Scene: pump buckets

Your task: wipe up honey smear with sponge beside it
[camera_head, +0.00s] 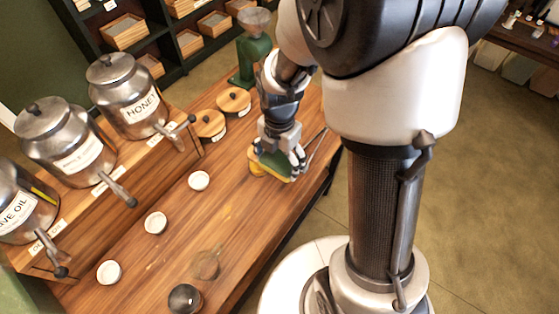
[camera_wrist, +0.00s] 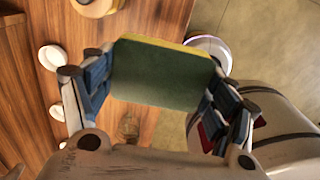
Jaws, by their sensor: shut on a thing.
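My gripper (camera_head: 284,166) is over the right part of the wooden counter (camera_head: 180,240). It is shut on a green and yellow sponge, whose green face (camera_wrist: 160,76) fills the space between the fingers in the wrist view. In the head view the sponge (camera_head: 272,161) is partly covered by the fingers. A faint yellowish streak (camera_head: 228,214) on the counter, left of and nearer than the gripper, may be the honey smear. I cannot tell for certain. I cannot tell whether the sponge touches the counter.
Metal dispensers stand on a wooden riser at left, one labelled honey (camera_head: 129,97). Several white bowls, one here (camera_head: 198,180), sit on the counter. A clear glass (camera_head: 206,263) and a dark round item (camera_head: 185,298) are near the front. Wooden-lidded jars (camera_head: 208,124) and a green grinder (camera_head: 252,50) stand behind.

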